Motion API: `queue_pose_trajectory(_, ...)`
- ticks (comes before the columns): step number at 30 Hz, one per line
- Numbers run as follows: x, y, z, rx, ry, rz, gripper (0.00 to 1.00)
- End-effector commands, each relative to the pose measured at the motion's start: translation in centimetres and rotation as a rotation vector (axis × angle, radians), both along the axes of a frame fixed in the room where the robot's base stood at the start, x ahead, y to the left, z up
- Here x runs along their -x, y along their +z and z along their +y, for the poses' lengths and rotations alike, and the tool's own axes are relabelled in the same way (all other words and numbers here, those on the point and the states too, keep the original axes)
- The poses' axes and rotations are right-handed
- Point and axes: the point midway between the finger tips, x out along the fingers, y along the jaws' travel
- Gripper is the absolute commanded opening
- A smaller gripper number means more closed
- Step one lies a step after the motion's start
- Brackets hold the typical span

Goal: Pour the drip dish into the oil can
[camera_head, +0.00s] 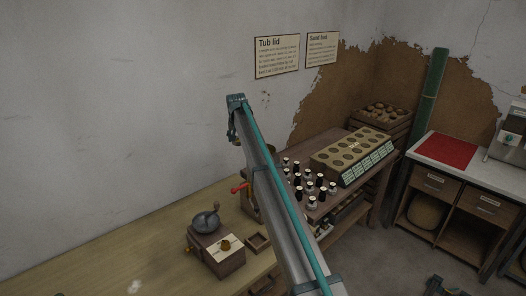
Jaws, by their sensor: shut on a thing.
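My arm (272,200) rises from the bottom edge and crosses the middle of the view, ending high in front of the wall. I cannot identify the drip dish or the oil can for sure. A red handle (239,188) sticks out left of the arm, on a dark object mostly hidden behind it.
Several dark-capped bottles (310,203) and a crate with round holes (350,153) are on the table behind. The left part of the bench is mostly clear.

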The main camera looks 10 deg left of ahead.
Motion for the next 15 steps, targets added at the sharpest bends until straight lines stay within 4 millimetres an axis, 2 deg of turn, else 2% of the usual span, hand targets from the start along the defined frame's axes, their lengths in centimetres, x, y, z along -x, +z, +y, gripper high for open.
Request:
queue_pose_trajectory(4, 0.38, 0.76, -0.99, -0.073, 0.000, -0.014, 0.23)
queue_pose_trajectory(15, 0.32, 1.10, -1.44, -0.129, 0.001, -0.026, 0.23)
